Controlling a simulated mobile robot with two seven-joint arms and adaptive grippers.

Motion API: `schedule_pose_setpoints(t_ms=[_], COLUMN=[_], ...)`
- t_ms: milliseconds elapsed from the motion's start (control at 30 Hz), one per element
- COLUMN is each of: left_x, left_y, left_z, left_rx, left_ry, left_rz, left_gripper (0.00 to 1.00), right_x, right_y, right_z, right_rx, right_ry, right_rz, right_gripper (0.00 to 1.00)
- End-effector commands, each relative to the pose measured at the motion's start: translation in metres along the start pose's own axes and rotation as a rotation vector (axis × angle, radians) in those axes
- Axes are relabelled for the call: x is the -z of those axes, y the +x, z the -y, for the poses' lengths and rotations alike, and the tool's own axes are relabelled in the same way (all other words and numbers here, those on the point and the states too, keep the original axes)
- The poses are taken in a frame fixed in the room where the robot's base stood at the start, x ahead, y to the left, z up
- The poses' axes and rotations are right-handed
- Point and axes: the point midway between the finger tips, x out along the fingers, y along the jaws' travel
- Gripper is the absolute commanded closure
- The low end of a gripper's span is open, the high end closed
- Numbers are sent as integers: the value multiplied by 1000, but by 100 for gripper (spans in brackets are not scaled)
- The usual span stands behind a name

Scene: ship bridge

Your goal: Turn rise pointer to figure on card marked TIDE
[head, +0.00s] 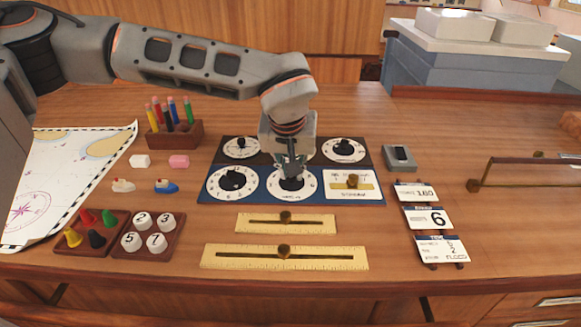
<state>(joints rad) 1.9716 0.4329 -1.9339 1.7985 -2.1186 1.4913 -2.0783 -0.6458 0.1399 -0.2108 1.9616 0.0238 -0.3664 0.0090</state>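A board (210,198) carries several round white dials with black pointers and a brass slider. My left gripper (291,172) reaches down from above onto the lower middle dial (291,192). Its fingers are at that dial's black pointer and hide part of it; whether they grip it is unclear. The lower left dial (232,184), upper left dial (241,148) and upper right dial (343,150) are uncovered. Dial labels are too small to read, so I cannot tell which is rise. The lowest card (442,249) seems headed TIDE; its small figures are hard to read. My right gripper is out of view.
Two brass-coloured slide rules (350,262) lie in front of the board. Cards on a rack (432,264) and a grey block (399,158) stand right. Left are a pencil holder (175,134), game pieces, number discs and a chart (60,180). A brass rail (530,164) is far right.

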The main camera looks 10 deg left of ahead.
Motion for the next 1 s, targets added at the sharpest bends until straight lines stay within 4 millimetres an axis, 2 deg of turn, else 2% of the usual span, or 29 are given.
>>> schedule_pose_setpoints(t_ms=[533, 1000], left_x=[2, 2], left_y=[-2, 0], left_z=[-5, -6], left_rx=[157, 207], left_ry=[-378, -504], left_rz=[-3, -2], left_gripper=[100, 100], right_x=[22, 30], right_y=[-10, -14], right_z=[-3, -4], right_rx=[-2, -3], right_ry=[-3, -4], right_rz=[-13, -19], right_gripper=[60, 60])
